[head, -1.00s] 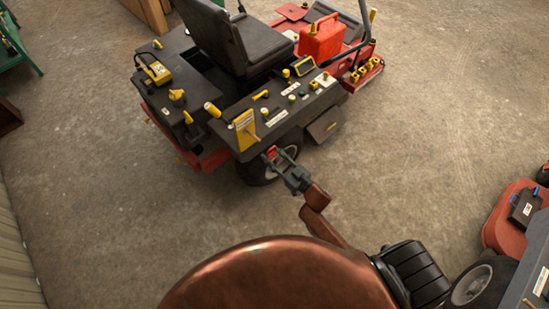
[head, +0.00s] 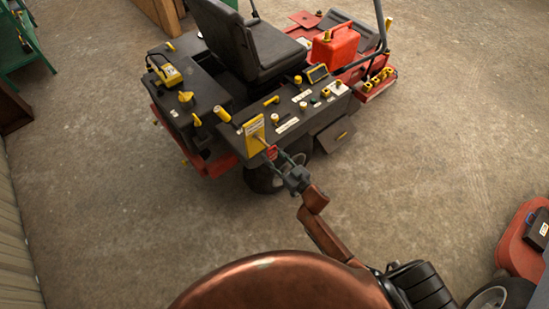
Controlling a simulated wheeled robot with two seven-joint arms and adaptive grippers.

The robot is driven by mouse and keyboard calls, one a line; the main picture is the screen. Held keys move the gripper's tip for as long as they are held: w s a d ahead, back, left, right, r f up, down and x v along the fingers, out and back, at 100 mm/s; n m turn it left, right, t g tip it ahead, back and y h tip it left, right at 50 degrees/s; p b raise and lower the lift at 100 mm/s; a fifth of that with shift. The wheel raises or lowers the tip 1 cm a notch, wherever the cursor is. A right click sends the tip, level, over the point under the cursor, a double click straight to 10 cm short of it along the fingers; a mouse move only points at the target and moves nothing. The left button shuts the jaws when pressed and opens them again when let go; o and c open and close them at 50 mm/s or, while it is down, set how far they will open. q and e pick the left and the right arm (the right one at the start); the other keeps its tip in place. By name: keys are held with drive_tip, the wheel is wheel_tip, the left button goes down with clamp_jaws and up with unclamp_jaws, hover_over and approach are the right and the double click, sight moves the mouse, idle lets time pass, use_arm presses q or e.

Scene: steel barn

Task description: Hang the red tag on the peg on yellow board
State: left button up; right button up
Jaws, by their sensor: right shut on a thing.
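The yellow board (head: 254,131) stands upright on the side console of the red and black mower. A small peg sticks out from its lower front, partly hidden by the tag. My right gripper (head: 277,156) is shut on the red tag (head: 271,152), which is close in front of the board's lower right. I cannot tell whether the tag touches the peg or is around it. My left gripper is not in view.
The mower's console (head: 290,118) carries several yellow knobs and levers beside the board. A black seat (head: 240,40) and a red fuel can (head: 334,48) are behind. Another red machine (head: 522,243) stands at the lower right. The concrete floor between is clear.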

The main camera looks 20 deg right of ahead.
drive_tip(key=shift+b+x, duration=1.4)
drive_tip(key=shift+x, duration=1.75)
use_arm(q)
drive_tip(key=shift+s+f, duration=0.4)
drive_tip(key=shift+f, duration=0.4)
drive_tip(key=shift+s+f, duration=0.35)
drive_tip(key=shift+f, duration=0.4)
use_arm(e)
drive_tip(key=shift+w+a+f, duration=0.1)
drive_tip(key=shift+w+f, duration=0.2)
drive_tip(key=shift+f, duration=0.1)
drive_tip(key=o, duration=1)
drive_tip(key=shift+o, duration=0.2)
drive_tip(key=o, duration=0.4)
